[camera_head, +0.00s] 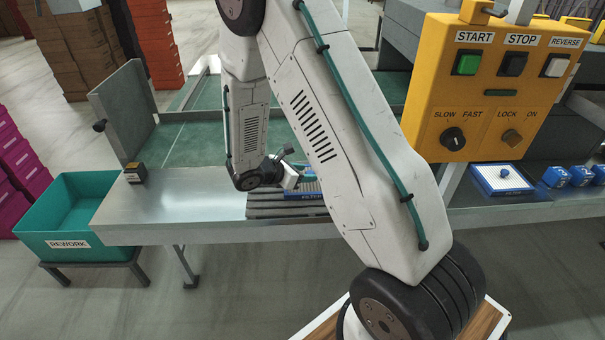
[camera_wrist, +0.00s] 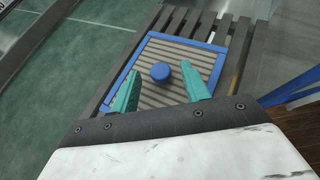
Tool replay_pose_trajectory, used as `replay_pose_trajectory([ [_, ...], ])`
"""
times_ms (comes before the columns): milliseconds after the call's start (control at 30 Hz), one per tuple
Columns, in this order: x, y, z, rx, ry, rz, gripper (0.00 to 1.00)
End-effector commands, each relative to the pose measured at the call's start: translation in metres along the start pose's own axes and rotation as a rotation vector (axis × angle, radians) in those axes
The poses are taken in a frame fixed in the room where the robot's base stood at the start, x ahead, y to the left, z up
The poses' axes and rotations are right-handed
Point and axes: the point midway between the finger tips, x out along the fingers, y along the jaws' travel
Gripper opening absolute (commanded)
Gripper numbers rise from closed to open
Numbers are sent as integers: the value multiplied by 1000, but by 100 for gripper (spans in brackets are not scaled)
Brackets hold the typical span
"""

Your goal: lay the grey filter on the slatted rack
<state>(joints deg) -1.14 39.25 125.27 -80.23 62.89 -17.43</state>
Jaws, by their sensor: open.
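The grey filter (camera_wrist: 182,50) has grey pleats, a blue frame and a round blue knob (camera_wrist: 161,72) near its middle. In the wrist view it lies on the slatted rack (camera_wrist: 243,50), with dark slats showing beyond its far and right edges. My gripper (camera_wrist: 160,68) is open, its two teal fingers apart on the near side of the knob; I cannot tell the gap above the filter. In the head view the rack (camera_head: 288,211) is set in the bench, and the filter (camera_head: 314,187) is mostly hidden behind my arm. My gripper (camera_head: 292,178) is just above it.
A metal bench (camera_head: 185,200) carries a small dark block (camera_head: 135,173) at its left. A teal rework bin (camera_head: 70,215) stands further left. A yellow control panel (camera_head: 492,85) is at the right, above a white filter (camera_head: 500,181) and several blue parts (camera_head: 582,175).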

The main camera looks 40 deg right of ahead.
Motion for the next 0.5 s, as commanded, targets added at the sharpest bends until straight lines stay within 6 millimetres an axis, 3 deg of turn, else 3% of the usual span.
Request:
replay_pose_trajectory([
  [500,-99,1,0,-1,0,6,46],
])
